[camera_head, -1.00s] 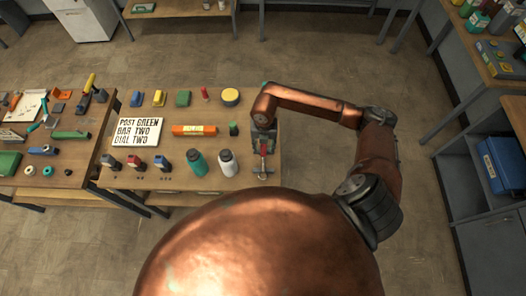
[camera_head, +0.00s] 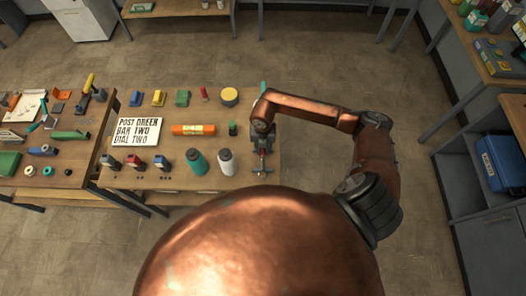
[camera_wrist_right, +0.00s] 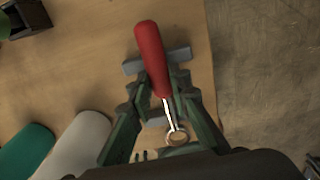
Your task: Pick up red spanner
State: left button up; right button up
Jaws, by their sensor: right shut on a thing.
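The red spanner (camera_wrist_right: 151,55) has a red handle and a bright metal shank with a ring end. In the right wrist view it lies between the fingers of my right gripper (camera_wrist_right: 158,84), which is shut on it near the lower handle. A grey block (camera_wrist_right: 132,68) shows behind the handle; I cannot tell whether the spanner still touches it. In the head view my right gripper (camera_head: 262,148) is over the right end of the table and hides most of the spanner; the crosswise end (camera_head: 263,174) shows below it. My left gripper is not in view.
The wooden table (camera_head: 180,112) holds a sign (camera_head: 138,132), an orange level (camera_head: 193,130), a teal bottle (camera_head: 196,161) and a white bottle (camera_head: 227,162) left of the gripper. A yellow round tin (camera_head: 229,97) stands behind. Floor is open right of the table.

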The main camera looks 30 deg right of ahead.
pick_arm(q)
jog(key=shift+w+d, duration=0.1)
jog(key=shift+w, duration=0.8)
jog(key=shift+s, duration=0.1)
